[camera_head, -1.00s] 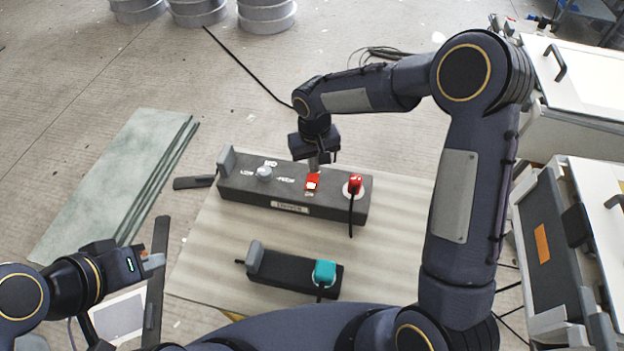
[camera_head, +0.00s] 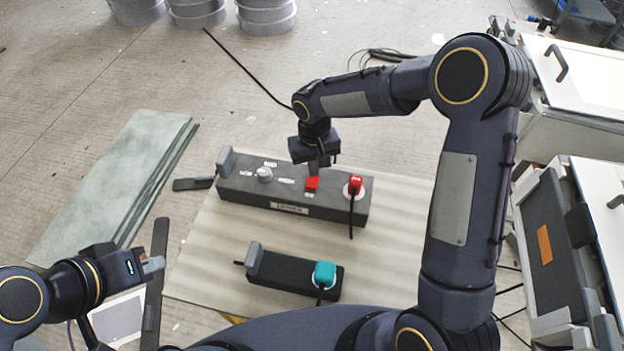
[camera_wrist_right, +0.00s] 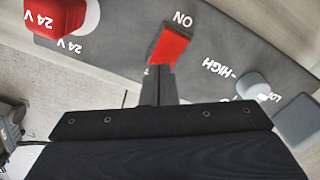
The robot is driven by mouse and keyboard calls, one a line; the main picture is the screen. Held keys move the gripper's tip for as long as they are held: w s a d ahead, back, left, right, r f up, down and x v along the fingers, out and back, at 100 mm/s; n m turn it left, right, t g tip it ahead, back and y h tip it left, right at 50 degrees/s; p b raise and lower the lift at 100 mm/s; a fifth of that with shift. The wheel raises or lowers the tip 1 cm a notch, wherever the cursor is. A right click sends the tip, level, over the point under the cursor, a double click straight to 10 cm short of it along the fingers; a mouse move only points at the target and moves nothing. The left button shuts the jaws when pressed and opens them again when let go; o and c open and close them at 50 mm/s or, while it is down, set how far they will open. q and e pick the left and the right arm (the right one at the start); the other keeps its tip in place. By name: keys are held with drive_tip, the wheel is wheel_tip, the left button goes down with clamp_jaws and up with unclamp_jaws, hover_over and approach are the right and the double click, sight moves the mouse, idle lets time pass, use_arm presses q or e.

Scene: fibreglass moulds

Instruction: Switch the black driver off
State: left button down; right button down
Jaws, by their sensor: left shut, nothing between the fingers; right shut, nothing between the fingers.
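The black driver (camera_head: 235,187) is a long dark box with a name label on its front, lying on the pale board. On its top are a red rocker switch (camera_head: 312,184), a grey knob (camera_head: 264,174) and a red plug (camera_head: 355,186). In the right wrist view the red switch (camera_wrist_right: 171,46) sits beside the word ON. My right gripper (camera_head: 317,170) is shut and empty, its tips at the switch's edge; they also show in the wrist view (camera_wrist_right: 160,72). I cannot tell whether they touch. My left gripper (camera_head: 154,265) is shut and empty at the lower left, away from the driver.
A smaller dark box (camera_head: 290,271) with a teal plug (camera_head: 324,274) lies in front of the driver on the board (camera_head: 390,240). Greenish sheets (camera_head: 110,190) lie at left. White cases (camera_head: 580,85) stand at right. Round grey drums (camera_head: 266,15) stand at the back.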

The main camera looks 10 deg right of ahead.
wheel_tip(320, 180, up, 7)
drive_tip(key=p, duration=0.4)
idle(0.7)
